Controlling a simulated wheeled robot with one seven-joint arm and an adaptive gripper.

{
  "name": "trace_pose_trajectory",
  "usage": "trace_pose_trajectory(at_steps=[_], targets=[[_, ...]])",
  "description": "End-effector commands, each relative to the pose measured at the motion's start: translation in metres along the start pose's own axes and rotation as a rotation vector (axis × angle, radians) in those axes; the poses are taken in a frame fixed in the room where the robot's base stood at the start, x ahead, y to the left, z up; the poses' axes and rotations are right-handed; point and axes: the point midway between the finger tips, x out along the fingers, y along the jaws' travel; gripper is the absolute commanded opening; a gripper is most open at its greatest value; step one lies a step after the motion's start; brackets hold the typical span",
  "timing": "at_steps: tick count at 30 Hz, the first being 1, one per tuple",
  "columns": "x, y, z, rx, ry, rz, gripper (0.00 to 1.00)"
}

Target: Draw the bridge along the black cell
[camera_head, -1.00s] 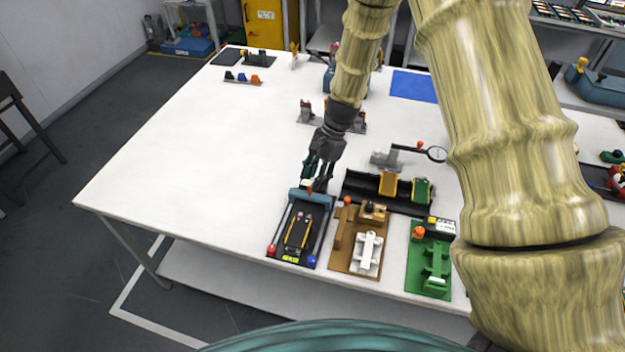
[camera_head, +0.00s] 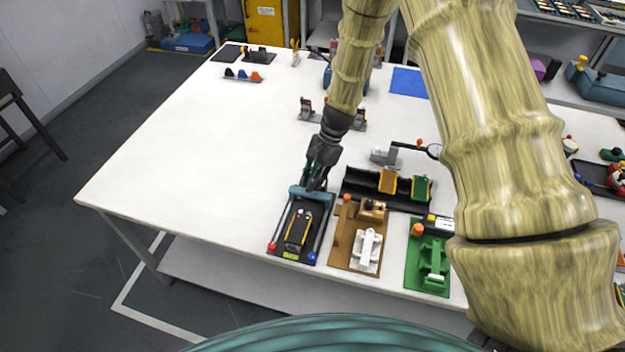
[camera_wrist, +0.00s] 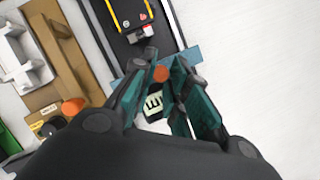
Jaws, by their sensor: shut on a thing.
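The blue bridge (camera_head: 326,195) spans the far end of the fixture, beyond the cell. In the wrist view the bridge (camera_wrist: 191,56) is partly hidden by my fingers, and its orange knob (camera_wrist: 161,73) shows between the fingertips. My gripper (camera_head: 313,187) is shut on the bridge at this knob, and its teal fingers (camera_wrist: 160,76) point down at it.
A brown fixture (camera_head: 343,249) with a white part stands close on the right, and a green fixture (camera_head: 413,274) is beyond it. A black bin (camera_head: 359,185) with yellow and green blocks is behind them. The white table (camera_head: 200,180) is clear to the left.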

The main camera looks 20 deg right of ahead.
Motion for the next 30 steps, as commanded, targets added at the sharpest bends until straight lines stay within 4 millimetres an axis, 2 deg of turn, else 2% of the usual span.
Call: trace_pose_trajectory(at_steps=[4, 8, 21, 24, 30], targets=[[0.001, 0.002, 0.003, 0.0, 0.0, 0.0, 0.0], [0.008, 0.015, 0.017, 0.001, -0.003, 0.001, 0.0], [0.039, 0.08, 0.092, 0.001, -0.002, 0.002, 0.0], [0.042, 0.087, 0.1, 0.0, -0.001, 0.002, 0.0], [0.043, 0.089, 0.103, 0.0, 0.0, 0.0, 0.0]])
